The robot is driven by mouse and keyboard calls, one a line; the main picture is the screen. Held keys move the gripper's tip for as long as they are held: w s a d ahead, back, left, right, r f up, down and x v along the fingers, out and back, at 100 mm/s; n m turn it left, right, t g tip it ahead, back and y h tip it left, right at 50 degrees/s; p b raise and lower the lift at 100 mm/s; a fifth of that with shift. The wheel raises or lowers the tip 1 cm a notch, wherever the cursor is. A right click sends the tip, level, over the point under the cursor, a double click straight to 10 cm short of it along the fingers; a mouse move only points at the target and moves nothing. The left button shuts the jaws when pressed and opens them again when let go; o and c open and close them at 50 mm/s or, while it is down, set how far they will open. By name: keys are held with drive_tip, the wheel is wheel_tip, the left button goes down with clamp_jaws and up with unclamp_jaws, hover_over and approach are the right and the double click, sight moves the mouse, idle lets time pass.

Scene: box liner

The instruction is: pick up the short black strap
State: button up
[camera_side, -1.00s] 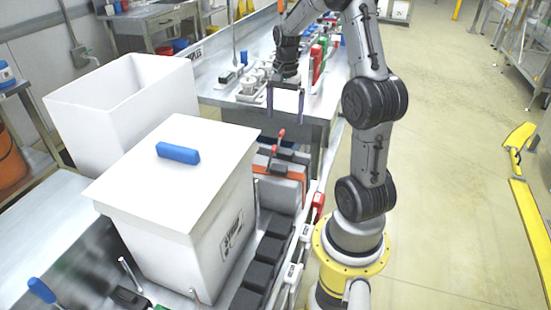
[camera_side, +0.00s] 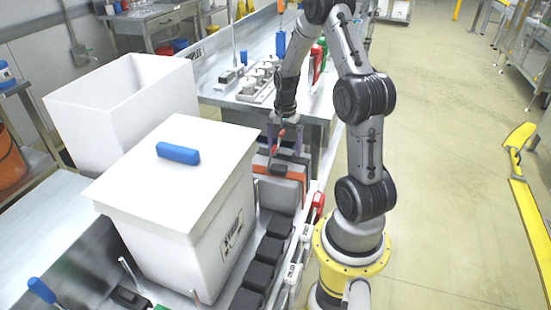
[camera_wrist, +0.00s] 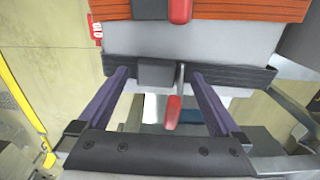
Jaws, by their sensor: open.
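A black strap (camera_wrist: 235,76) with a dark grey buckle (camera_wrist: 155,73) crosses the near end of a light grey block in the wrist view. In the side view the black strap (camera_side: 291,155) shows only as a dark band, partly hidden by my gripper. My gripper (camera_wrist: 158,72) is open, with its two purple fingers apart and the buckle between them in the picture. Its tips appear at or just above the strap; I cannot tell whether they touch. In the side view my gripper (camera_side: 288,151) is over the far end of the strapped grey pieces.
An orange strap (camera_side: 280,171) lies close to the black one. A red-tipped lever (camera_wrist: 172,112) stands by the buckle. A lidded white box (camera_side: 165,215) and an open white bin (camera_side: 75,125) stand to the left. Black blocks (camera_side: 258,275) line the near side.

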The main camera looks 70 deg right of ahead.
clamp_jaws()
idle(0.5)
drive_tip(key=shift+r, duration=0.2)
